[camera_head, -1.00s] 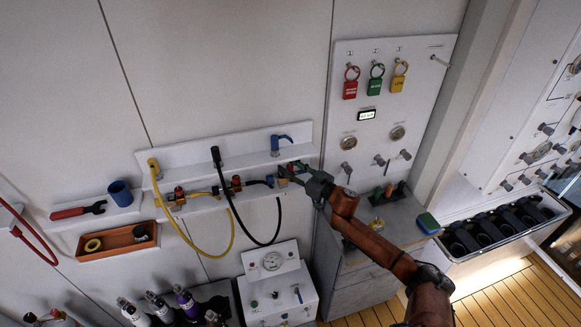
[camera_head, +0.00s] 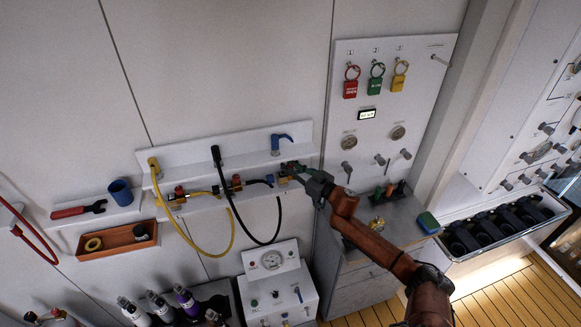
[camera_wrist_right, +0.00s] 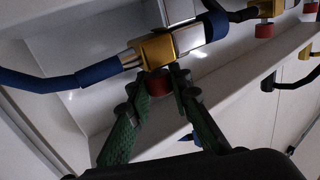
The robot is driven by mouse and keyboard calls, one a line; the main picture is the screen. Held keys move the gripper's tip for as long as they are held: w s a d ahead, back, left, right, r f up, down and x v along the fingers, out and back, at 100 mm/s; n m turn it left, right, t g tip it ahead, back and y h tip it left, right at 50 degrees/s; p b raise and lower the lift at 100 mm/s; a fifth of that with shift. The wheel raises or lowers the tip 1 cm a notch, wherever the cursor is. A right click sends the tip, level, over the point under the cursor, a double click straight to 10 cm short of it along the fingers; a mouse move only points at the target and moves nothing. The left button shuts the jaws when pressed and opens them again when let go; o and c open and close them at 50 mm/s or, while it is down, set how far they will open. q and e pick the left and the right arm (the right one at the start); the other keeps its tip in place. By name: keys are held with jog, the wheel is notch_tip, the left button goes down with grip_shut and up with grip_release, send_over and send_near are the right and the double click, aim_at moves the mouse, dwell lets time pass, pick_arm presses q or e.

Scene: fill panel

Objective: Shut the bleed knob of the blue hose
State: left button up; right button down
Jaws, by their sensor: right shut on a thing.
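The blue hose (camera_wrist_right: 40,82) comes in from the left in the wrist view and ends in a brass fitting (camera_wrist_right: 158,50) with a blue band. A red bleed knob (camera_wrist_right: 158,83) sits on the near side of this fitting. My right gripper (camera_wrist_right: 160,82) has its two green-grey fingers closed around the red knob, one on each side. In the head view my right gripper (camera_head: 288,169) is at the right end of the wall shelf, over the blue hose's fitting, and hides the knob there. A blue hooked piece (camera_head: 282,138) stands on the shelf just above. My left gripper is out of view.
Yellow (camera_head: 232,225) and black (camera_head: 279,222) hoses hang from the same shelf (camera_head: 185,152), to the left, with their own red-knobbed fittings. A gauge box (camera_head: 275,290) stands below. A grey cabinet (camera_head: 365,265) is under my right arm.

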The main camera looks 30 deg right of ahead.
jog(key=shift+m+h, duration=0.3)
jog(key=shift+h, duration=0.2)
jog(key=shift+m+h+p, duration=0.3)
jog(key=shift+h+p, duration=0.05)
jog(key=shift+h, duration=0.05)
jog(key=shift+a+m+t+h, duration=0.1)
jog(key=shift+m+t+h, duration=0.2)
jog(key=shift+m+h, duration=0.8)
jog(key=shift+h, duration=0.7)
jog(key=shift+f+m+h+b, duration=0.15)
jog(key=shift+m+h+b, duration=0.55)
jog(key=shift+h, duration=0.5)
jog(key=m+g+h+b, duration=0.2)
jog(key=m+h+b, duration=0.1)
jog(key=b, duration=0.3)
jog(key=m+g+h+b, duration=0.2)
jog(key=m+h+b, duration=0.1)
jog(key=b, duration=0.3)
jog(key=m+g+h+b, duration=0.2)
jog(key=g+h+b, duration=0.1)
jog(key=h+b, duration=0.2)
jog(key=shift+f+m+b, duration=0.1)
jog(key=shift+m+b, duration=0.3)
jog(key=shift+b, duration=0.6)
jog(key=shift+m+g+h+b, duration=0.4)
jog(key=shift+g+h+b, duration=0.15)
jog(key=shift+b, duration=0.35)
jog(key=shift+r, duration=0.35)
